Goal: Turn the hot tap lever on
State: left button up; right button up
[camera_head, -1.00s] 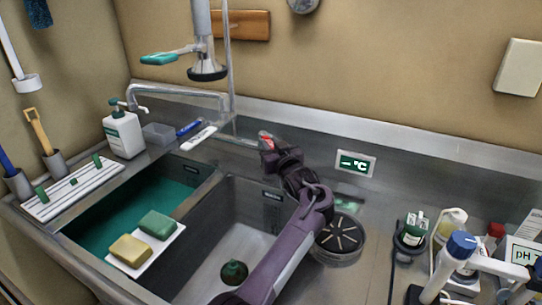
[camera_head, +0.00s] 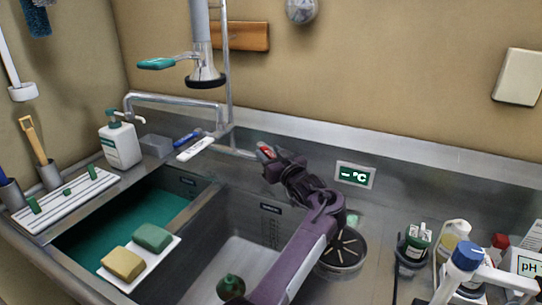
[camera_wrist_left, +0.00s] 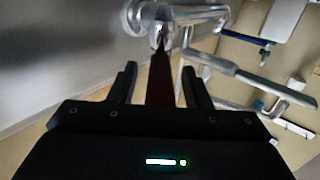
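The hot tap lever shows as a red tip (camera_head: 265,150) just past my left gripper (camera_head: 272,158) in the head view, near the sink's back wall. In the left wrist view, a dark red lever (camera_wrist_left: 160,78) runs between the two fingers of my left gripper (camera_wrist_left: 160,82). The fingers are open, with a gap on each side of it. The chrome tap body (camera_wrist_left: 165,14) is beyond the fingertips. The gripper hides most of the lever in the head view. My right gripper is in neither view.
A chrome spout (camera_head: 175,101) reaches over the left basin left of my gripper. A spray head (camera_head: 206,78) hangs above. A temperature display (camera_head: 355,175) is on the back wall to the right. Bottles (camera_head: 453,238) and a pH stand crowd the right counter.

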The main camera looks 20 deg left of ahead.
aim_at(271, 154)
pick_arm(q)
notch_tip(271, 154, up, 20)
jog(key=b, duration=0.1)
jog(key=shift+b, duration=0.4)
jog(key=shift+f, duration=0.1)
dwell(0.5)
